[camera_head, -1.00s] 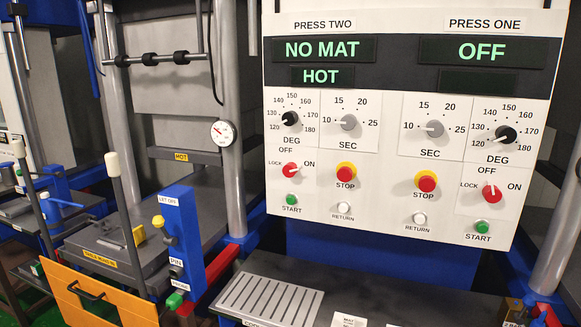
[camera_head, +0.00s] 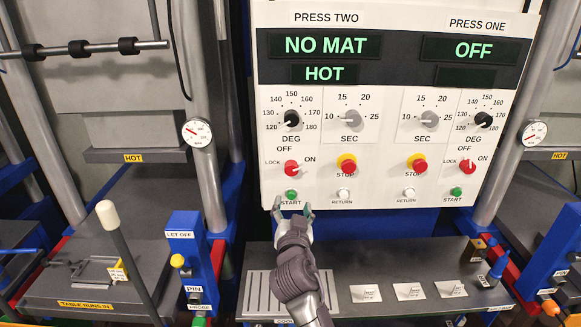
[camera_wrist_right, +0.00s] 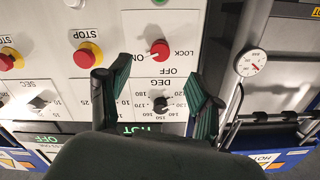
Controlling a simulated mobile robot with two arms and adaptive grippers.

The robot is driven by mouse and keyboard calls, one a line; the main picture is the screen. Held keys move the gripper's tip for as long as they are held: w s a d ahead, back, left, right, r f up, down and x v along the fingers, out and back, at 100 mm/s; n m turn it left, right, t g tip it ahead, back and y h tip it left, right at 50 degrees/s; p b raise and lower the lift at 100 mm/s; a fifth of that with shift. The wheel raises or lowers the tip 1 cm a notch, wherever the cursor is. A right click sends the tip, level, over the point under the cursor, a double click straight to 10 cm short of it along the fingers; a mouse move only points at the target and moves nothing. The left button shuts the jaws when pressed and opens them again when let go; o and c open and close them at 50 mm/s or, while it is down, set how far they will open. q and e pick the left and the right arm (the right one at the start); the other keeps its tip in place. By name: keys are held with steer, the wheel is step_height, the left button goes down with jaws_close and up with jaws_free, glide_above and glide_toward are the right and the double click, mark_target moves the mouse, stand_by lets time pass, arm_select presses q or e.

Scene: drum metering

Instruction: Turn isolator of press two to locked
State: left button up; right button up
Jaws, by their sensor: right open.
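The isolator of press two (camera_head: 291,168) is a red round knob with a white mark, low on the left half of the white control panel (camera_head: 385,190). Labels LOCK, OFF and ON surround it, and its mark appears to point toward ON. It also shows in the right wrist view (camera_wrist_right: 160,49), where the panel appears upside down. My right gripper (camera_head: 292,211) is open and empty below the knob, near the green START button (camera_head: 291,195). In the wrist view its fingers (camera_wrist_right: 155,68) stand apart on either side of the knob's column. My left gripper is out of view.
Press two's display (camera_head: 325,47) reads NO MAT and HOT; press one's (camera_head: 474,50) reads OFF. A red and yellow STOP button (camera_head: 347,164) and DEG dial (camera_head: 292,118) are near the isolator. Press one has a similar red isolator (camera_head: 467,167). A dark bench (camera_head: 365,265) lies below.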

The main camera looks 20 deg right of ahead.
mark_target(291, 172)
steer(key=p+x, duration=0.1)
steer(key=x, duration=0.3)
steer(key=p+x, duration=0.1)
steer(key=x, duration=0.3)
steer(key=r+p+x, duration=0.1)
steer(key=x, duration=0.3)
steer(key=shift+w+d+r, duration=0.1)
steer(key=shift+w, duration=0.3)
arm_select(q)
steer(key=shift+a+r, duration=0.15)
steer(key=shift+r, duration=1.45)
arm_select(e)
steer(key=shift+w+d, duration=0.1)
steer(key=shift+w, duration=0.45)
steer(key=shift+c, duration=0.3)
steer(key=c, duration=1.1)
